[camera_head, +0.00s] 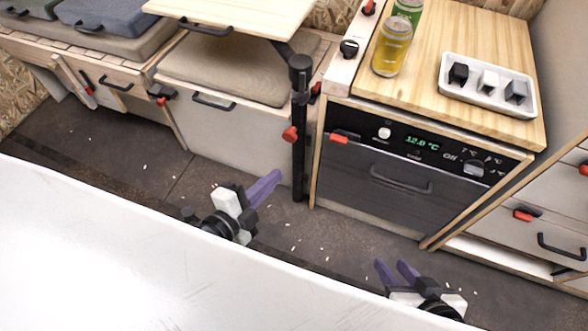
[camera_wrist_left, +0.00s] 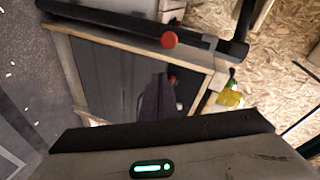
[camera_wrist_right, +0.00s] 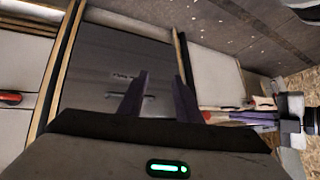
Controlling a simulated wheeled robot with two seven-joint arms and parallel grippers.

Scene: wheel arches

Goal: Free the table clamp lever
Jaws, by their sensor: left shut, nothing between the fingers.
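The clamp lever, a red knob (camera_head: 290,133), sits on the upright black table post (camera_head: 300,165) under the folding wooden table top (camera_head: 225,15). In the left wrist view the knob (camera_wrist_left: 169,40) shows as a round red end beside the dark post (camera_wrist_left: 120,24). My left gripper (camera_head: 274,176) is shut and empty, below and slightly left of the knob, apart from it. Its purple fingers (camera_wrist_left: 157,100) also show in the left wrist view. My right gripper (camera_head: 396,268) is open and empty, low in front of the dark fridge; its spread fingers (camera_wrist_right: 160,96) show in the right wrist view.
The fridge (camera_head: 395,180) with its handle stands right of the post. Two cans (camera_head: 392,45) and a white tray (camera_head: 488,85) stand on the counter above. A bench drawer front (camera_head: 225,125) is left of the post. The floor between is open, with small pale crumbs.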

